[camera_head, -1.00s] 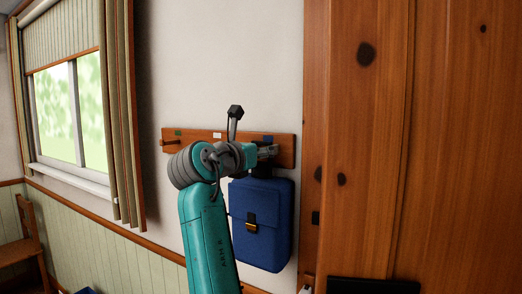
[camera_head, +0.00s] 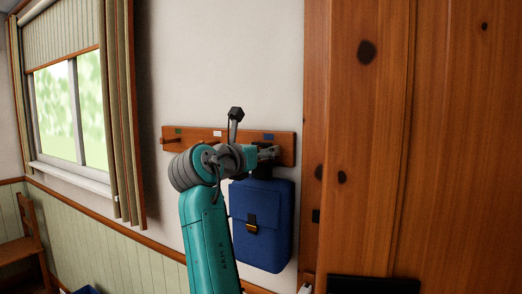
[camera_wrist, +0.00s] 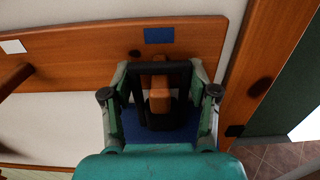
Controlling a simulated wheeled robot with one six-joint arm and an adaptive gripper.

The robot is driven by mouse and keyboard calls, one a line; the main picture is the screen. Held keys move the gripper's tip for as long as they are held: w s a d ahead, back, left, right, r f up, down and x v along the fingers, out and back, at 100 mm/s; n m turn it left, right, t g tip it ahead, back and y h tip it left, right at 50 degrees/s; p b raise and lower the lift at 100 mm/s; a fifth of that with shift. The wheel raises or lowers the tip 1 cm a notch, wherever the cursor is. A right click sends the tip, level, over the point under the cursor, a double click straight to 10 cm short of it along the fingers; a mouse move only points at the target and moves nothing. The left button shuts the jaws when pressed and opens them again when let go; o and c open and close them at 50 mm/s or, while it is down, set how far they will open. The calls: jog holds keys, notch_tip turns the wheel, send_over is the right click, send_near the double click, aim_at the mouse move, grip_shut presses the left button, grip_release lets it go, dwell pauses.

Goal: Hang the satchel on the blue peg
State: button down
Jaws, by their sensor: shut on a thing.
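The blue satchel (camera_head: 262,235) hangs upright below my gripper (camera_head: 268,153), in front of the wall under the peg board (camera_head: 200,143). My gripper is shut on the satchel's black handle (camera_wrist: 182,73); in the wrist view its fingers (camera_wrist: 160,94) flank the handle. The blue label (camera_head: 268,137) sits on the board just above the gripper and also shows in the wrist view (camera_wrist: 159,36). The wooden peg under it (camera_wrist: 160,98) shows inside the handle loop, with the handle's top bar crossing above it. Whether the handle rests on the peg I cannot tell.
Another wooden peg (camera_head: 170,141) sticks out under the green label at the board's left end. A white label (camera_head: 217,134) marks the middle. A tall pine cabinet (camera_head: 375,130) stands close on the right. A curtained window (camera_head: 60,110) and a chair (camera_head: 22,250) are at left.

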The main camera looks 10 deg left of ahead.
jog(key=shift+c, duration=1.7)
grip_release()
jog(key=shift+o, duration=0.6)
jog(key=v, duration=1.2)
